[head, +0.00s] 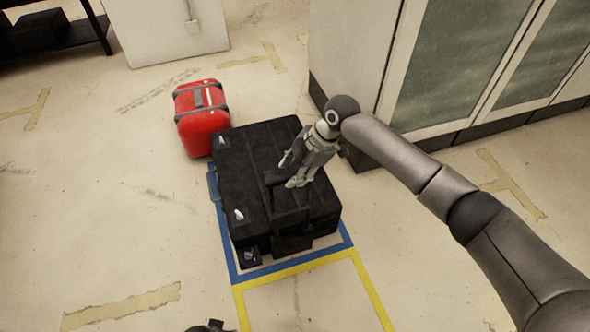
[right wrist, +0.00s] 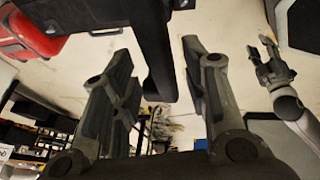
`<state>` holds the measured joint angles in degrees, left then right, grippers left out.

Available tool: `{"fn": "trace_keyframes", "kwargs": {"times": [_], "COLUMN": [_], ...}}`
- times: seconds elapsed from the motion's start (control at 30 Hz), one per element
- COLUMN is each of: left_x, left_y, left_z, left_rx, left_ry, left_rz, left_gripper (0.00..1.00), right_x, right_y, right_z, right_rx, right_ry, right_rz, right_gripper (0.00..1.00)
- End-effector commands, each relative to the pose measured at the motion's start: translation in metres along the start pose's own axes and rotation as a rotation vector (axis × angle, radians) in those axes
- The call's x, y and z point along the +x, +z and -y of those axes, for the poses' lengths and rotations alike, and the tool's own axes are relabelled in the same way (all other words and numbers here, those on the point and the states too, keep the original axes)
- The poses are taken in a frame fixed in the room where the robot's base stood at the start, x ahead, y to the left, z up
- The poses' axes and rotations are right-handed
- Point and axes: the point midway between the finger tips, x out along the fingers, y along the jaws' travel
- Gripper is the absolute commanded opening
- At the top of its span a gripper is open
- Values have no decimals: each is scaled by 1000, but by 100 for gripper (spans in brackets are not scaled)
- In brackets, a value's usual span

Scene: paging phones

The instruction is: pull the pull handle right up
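A large black case (head: 250,165) lies flat on the floor. A dark pull handle (head: 274,178) sticks up from its top, and in the right wrist view its black bar (right wrist: 154,50) runs between my fingers. My right gripper (head: 291,172) is over the case at the handle. In its wrist view the right gripper (right wrist: 157,58) is open, with gaps on both sides of the bar. My left gripper (right wrist: 264,52) shows at the right of the wrist view, away from the case, its fingers apart. Only a dark tip of it shows at the bottom of the head view.
A red case (head: 203,120) stands just behind the black case. Blue tape (head: 228,250) outlines the black case's place, with yellow tape (head: 372,290) in front. A cabinet (head: 450,65) stands at the back right. The floor at the left is clear.

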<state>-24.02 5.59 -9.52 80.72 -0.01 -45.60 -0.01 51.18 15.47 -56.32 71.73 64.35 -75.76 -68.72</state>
Motion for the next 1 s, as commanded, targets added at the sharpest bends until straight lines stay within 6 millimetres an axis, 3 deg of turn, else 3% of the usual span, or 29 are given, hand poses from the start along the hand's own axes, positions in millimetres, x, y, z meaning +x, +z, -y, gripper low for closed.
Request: {"fn": "trace_keyframes", "kwargs": {"times": [0.27, 0.7, 1.0], "left_x": [0, 0, 0], "left_y": [-1, 0, 0], "left_z": [-1, 0, 0], "left_rx": [-1, -1, 0], "left_ry": [2, 0, 0], "left_rz": [0, 0, 0], "left_gripper": [40, 40, 40], "right_x": [-8, -95, -120], "right_y": [1, 1, 1], "right_z": [0, 0, 0], "right_rx": [2, 0, 1], "right_ry": [1, 3, 0], "right_rz": [2, 2, 1], "right_gripper": [42, 42, 42]}}
